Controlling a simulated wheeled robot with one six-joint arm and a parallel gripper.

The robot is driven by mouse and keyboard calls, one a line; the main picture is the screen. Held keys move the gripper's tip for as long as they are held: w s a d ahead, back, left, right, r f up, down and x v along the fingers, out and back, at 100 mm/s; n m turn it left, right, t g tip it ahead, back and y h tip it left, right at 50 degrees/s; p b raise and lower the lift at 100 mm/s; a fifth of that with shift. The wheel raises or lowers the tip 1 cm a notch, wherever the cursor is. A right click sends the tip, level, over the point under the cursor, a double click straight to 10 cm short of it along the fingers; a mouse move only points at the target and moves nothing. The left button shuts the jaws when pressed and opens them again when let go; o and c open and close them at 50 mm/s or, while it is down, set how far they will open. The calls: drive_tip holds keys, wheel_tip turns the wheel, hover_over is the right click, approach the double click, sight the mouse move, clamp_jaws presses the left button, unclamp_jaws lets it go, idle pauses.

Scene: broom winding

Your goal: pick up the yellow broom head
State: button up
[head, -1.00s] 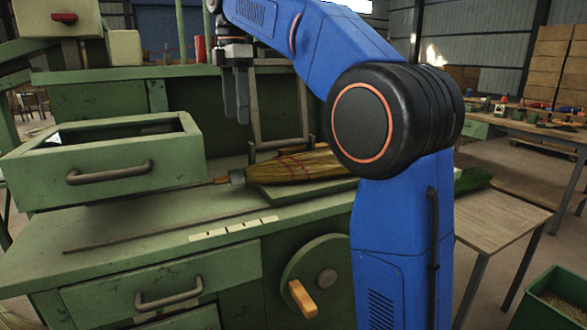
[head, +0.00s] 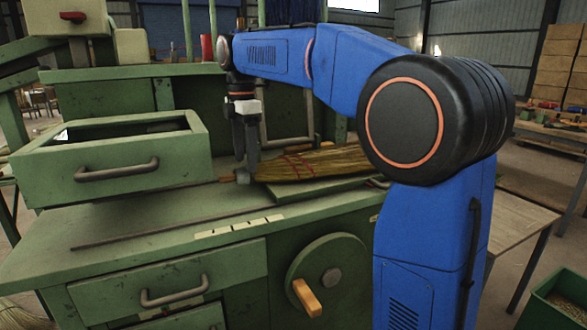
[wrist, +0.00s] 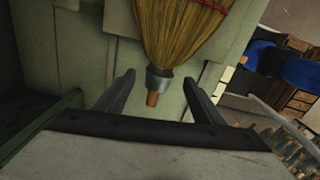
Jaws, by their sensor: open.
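The yellow broom head (head: 312,165) lies on its side on the green bench, its straw bound with red cord and its grey metal collar and short wooden stub pointing left. My gripper (head: 245,178) is open and points down at the collar end. In the wrist view, the broom head (wrist: 182,30) comes in from the top. Its collar (wrist: 159,80) and stub lie between the two fingers of my gripper (wrist: 158,88), with space on both sides. The far end of the straw is hidden behind my arm in the head view.
An open green drawer (head: 115,165) stands left of the broom head. A thin rod (head: 150,231) lies along the green bench (head: 200,218). A handwheel (head: 327,270) is on the bench front, and a green bin (head: 560,298) stands at lower right.

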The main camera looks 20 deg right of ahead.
drive_tip(key=shift+f, duration=2.35)
drive_tip(key=shift+c, duration=0.6)
drive_tip(key=c, duration=1.2)
